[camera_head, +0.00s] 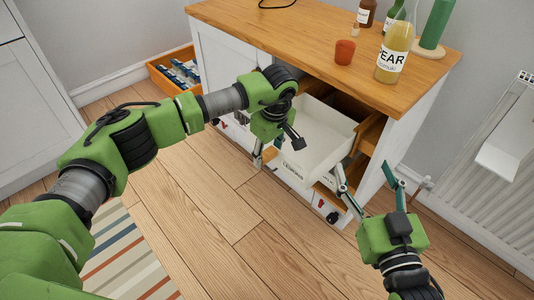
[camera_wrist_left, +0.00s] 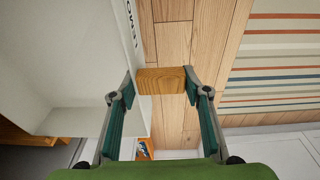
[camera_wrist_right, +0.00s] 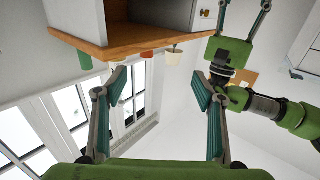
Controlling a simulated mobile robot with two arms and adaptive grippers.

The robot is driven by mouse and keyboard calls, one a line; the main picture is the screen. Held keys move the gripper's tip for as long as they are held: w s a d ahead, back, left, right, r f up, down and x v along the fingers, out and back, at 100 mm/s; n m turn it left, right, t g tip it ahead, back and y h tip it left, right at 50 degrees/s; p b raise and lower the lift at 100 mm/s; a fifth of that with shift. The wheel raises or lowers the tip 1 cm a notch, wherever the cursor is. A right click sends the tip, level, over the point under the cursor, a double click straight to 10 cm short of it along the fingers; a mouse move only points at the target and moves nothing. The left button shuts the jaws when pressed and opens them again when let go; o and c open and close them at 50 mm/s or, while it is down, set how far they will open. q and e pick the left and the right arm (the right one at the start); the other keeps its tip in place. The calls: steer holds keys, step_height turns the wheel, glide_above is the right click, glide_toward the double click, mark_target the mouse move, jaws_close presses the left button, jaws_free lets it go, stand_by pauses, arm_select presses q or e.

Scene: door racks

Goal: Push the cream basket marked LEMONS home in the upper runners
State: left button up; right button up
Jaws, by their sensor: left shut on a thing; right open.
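The cream basket (camera_head: 318,128) stands partly out of the upper opening of the white cabinet (camera_head: 222,52), below the wooden top. Dark lettering, partly hidden, shows on its front. My left gripper (camera_head: 277,150) is at the basket's front. In the left wrist view, its fingers (camera_wrist_left: 160,88) are shut on a wooden block-like grip (camera_wrist_left: 162,78) beside the basket's lettered face (camera_wrist_left: 128,45). The runners are mostly hidden. My right gripper (camera_head: 363,172) is open and empty, to the right of the basket; its fingers (camera_wrist_right: 157,85) are wide apart.
Bottles (camera_head: 394,55) and a red cup (camera_head: 345,52) stand on the cabinet top. An orange-brown crate (camera_head: 160,75) is on the floor at the back left. A radiator (camera_head: 470,165) is at the right. The floor in front is clear.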

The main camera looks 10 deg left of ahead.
arm_select(q)
steer(key=shift+w+d+b, duration=0.3)
steer(key=shift+w, duration=0.1)
steer(key=shift+w+d+b, duration=0.3)
steer(key=shift+w+b, duration=0.05)
steer(key=shift+b, duration=0.05)
steer(key=shift+w+d+b, duration=0.3)
steer(key=shift+w+b, duration=0.1)
steer(key=shift+w+d+b, duration=0.3)
steer(key=shift+w+b, duration=0.05)
steer(key=shift+w, duration=0.05)
arm_select(e)
steer(key=s+r+t+y, duration=0.1)
steer(key=s+r+t, duration=0.1)
steer(key=r+t, duration=0.2)
steer(key=s+r+t+y, duration=0.1)
steer(key=s+r+t, duration=0.2)
steer(key=r, duration=0.7)
steer(key=shift+s+a+r+t+y, duration=0.15)
steer(key=shift+a+r+t+y, duration=0.1)
steer(key=shift+t+y, duration=0.25)
stand_by(1.2)
arm_select(q)
steer(key=shift+w, duration=0.1)
arm_select(e)
steer(key=shift+s, duration=0.1)
